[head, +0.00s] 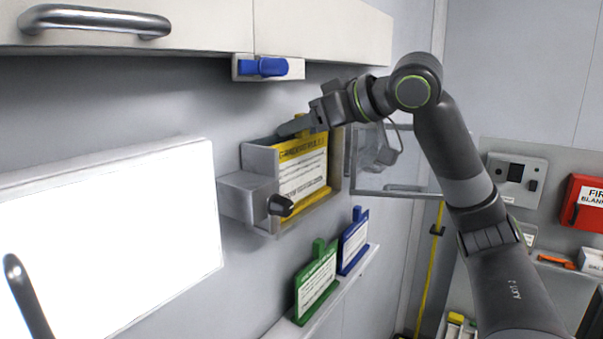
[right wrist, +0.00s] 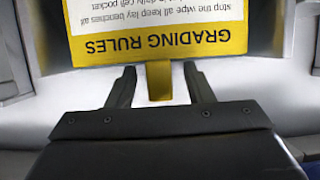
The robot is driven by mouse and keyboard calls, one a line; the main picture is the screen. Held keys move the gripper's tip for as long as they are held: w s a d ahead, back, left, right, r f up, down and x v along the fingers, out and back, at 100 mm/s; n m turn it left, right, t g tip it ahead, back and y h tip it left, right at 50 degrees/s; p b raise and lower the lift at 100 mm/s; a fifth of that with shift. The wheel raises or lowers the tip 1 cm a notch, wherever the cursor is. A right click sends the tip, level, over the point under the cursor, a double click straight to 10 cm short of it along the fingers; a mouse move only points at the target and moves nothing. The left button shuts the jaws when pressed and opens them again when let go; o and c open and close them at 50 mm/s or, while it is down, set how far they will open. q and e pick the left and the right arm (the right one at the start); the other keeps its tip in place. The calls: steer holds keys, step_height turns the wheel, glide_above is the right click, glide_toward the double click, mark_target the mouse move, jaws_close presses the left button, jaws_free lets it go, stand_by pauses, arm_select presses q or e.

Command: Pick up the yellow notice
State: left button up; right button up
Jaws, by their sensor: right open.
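The yellow notice (head: 303,172), a white card with a yellow border, stands upright in a grey wall case (head: 262,161). In the right wrist view the notice (right wrist: 160,45) appears upside down and reads "GRADING RULES". Its yellow tab (right wrist: 159,88) lies between the two fingers of my right gripper (right wrist: 158,76). The fingers are open, with a gap visible on both sides of the tab. In the head view my right gripper (head: 298,126) is at the top edge of the notice and partly hides the tab. My left gripper does not show.
A clear door (head: 395,190) stands open right of the case. A black knob (head: 281,205) sits at its front. Below, a green notice (head: 316,283) and a blue notice (head: 354,242) stand on a ledge. Cabinets (head: 200,32) and a blue-handled item (head: 264,67) are above.

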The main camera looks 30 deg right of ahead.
steer(key=shift+w+a+f, duration=0.15)
steer(key=shift+w+f, duration=0.05)
steer(key=shift+w, duration=0.15)
steer(key=shift+s, duration=0.15)
steer(key=shift+c, duration=1.4)
jaws_close()
steer(key=shift+r, duration=0.1)
